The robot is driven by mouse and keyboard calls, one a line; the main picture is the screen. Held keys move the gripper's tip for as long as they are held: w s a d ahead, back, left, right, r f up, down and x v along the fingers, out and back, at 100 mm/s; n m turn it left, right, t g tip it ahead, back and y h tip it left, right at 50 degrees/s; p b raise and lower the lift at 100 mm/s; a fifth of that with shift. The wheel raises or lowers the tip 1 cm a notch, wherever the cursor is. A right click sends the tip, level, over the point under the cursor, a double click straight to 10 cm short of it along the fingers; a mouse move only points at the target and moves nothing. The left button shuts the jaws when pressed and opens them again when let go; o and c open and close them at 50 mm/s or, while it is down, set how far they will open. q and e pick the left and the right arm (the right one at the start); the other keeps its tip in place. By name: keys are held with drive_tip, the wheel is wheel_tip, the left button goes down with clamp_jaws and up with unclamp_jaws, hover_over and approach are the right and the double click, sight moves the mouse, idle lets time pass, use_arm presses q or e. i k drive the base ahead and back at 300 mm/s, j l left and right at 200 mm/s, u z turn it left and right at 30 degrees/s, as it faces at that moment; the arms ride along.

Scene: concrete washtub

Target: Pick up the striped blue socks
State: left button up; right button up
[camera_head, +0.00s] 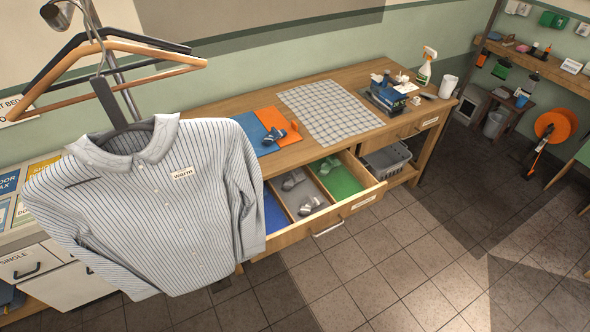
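A small dark grey-blue bundle (273,136), which looks like rolled socks, lies where the blue mat (254,131) meets the orange mat (272,115) on the wooden table. Grey bundles, also like socks, lie in the open drawer (364,201): one (293,180) farther back and one (310,205) nearer its front, in the grey middle compartment. Stripes on any bundle are too small to make out, so I cannot tell which are the striped blue socks. Neither of my grippers is in view.
A striped shirt (160,215) on a hanger fills the left foreground and hides part of the drawer. The drawer juts out from the table (222,108). A grid mat (330,112) lies bare. Tiled floor (400,265) in front is clear.

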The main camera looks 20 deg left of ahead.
sight(274, 135)
drive_tip(key=i+l, duration=0.45)
drive_tip(key=i, duration=0.15)
drive_tip(key=i+l+u, duration=0.15)
drive_tip(key=i+l, duration=0.3)
drive_tip(key=i, duration=0.15)
